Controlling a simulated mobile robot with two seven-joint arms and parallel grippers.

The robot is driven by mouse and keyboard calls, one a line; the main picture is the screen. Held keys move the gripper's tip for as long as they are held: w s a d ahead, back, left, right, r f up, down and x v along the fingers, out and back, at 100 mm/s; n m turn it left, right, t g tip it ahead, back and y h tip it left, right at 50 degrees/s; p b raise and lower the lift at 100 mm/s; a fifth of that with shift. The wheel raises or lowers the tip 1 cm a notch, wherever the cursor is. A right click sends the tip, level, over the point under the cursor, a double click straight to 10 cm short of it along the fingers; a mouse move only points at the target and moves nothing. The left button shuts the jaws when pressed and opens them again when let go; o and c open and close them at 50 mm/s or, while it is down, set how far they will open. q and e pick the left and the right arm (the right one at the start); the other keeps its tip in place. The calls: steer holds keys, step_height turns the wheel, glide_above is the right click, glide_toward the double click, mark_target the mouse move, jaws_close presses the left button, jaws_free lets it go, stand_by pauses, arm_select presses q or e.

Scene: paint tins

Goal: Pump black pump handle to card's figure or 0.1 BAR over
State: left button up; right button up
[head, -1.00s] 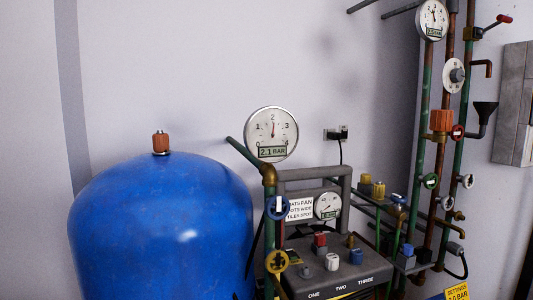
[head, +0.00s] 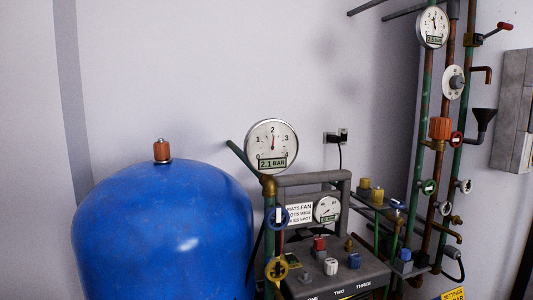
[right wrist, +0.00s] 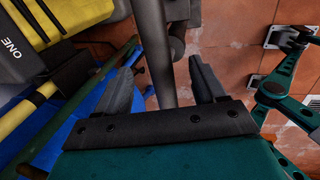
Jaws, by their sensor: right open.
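The large round gauge (head: 272,147) in the head view reads 2.1 BAR on its display, its needle close to 2. The yellow settings card (head: 454,294) is cut off by the bottom edge, and its figure is too small and cropped to read surely. In the right wrist view my right gripper (right wrist: 162,65) is open. A dark upright bar (right wrist: 155,45) shows between its two fingers; I cannot tell whether it is the black pump handle or whether the fingers touch it. No pump handle shows in the head view. My left gripper is out of view.
A big blue tank (head: 165,235) stands at the left. A grey unit (head: 335,275) with coloured knobs is right of it. Green and copper pipes with valves and another gauge (head: 433,27) line the right wall. A tiled floor (right wrist: 235,40) shows in the right wrist view.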

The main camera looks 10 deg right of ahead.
steer(key=shift+p+v, duration=0.8)
steer(key=shift+v, duration=0.1)
steer(key=p+v, duration=0.2)
steer(key=shift+p, duration=0.35)
